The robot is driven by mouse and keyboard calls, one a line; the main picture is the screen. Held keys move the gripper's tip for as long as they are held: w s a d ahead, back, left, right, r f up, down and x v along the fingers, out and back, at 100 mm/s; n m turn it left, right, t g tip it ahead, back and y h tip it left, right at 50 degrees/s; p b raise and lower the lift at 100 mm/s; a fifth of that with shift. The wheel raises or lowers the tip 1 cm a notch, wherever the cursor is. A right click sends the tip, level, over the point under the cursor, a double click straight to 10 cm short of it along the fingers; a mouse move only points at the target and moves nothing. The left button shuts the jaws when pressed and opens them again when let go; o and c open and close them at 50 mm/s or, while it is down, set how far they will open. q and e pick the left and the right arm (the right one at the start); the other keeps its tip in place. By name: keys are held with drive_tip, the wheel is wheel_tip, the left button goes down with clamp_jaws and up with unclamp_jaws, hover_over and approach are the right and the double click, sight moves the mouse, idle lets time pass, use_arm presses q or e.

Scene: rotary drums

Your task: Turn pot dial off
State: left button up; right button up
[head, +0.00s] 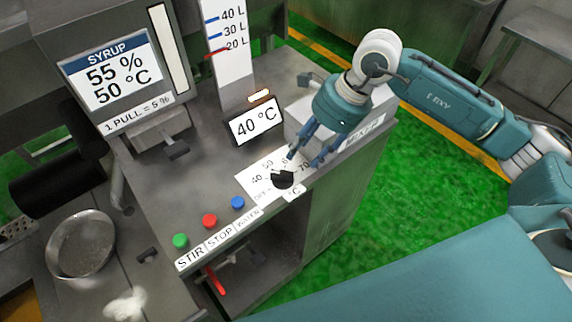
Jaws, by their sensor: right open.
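The pot dial (283,179) is a black knob on a white scale plate (258,187) on the counter's front right. The fingers cover part of the scale. I cannot tell whether a fingertip touches the dial. A small display (255,122) behind the plate reads 40 °C. My left gripper is not in view.
Green, red and blue buttons (209,220) line the counter front left of the dial. A syrup display (110,77) and a level gauge (229,50) stand behind. A grey box (300,111) sits near the gripper. A metal pan (81,244) is at left. Green floor is open at right.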

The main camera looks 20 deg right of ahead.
sight(287, 175)
drive_tip(key=p+x, duration=0.3)
drive_tip(key=x, duration=0.6)
drive_tip(key=shift+s+a+f, duration=0.15)
drive_tip(key=shift+a, duration=0.1)
drive_tip(key=shift+a+f, duration=0.1)
drive_tip(key=shift+f, duration=0.25)
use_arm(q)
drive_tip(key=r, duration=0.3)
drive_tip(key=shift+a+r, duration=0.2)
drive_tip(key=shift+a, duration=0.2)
use_arm(e)
drive_tip(key=shift+c, duration=0.5)
clamp_jaws()
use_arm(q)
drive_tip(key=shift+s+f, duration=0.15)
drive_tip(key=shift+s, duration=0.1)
use_arm(e)
drive_tip(key=shift+f, duration=0.1)
